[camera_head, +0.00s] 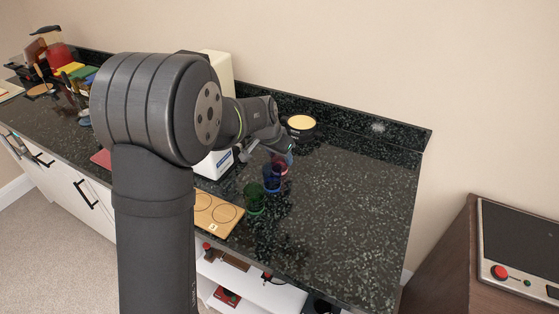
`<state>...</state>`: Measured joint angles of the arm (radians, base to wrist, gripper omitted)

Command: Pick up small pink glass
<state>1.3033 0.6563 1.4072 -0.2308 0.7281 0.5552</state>
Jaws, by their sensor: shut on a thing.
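The small pink glass (281,167) stands at the back of a short row of coloured glasses on the dark speckled counter. It is partly hidden by my gripper and the blue glass. My gripper (284,156) reaches down over it from the upper left and is shut on it. Whether the glass touches the counter is hard to tell. A dark blue glass (271,181) stands just in front of it, and a green glass (254,201) stands closer to the front edge.
A wooden board (218,216) lies at the counter's front edge. A dark round container with a pale top (301,124) stands behind my gripper. A white appliance (217,68) is partly hidden by my arm. The counter's right part (360,200) is clear.

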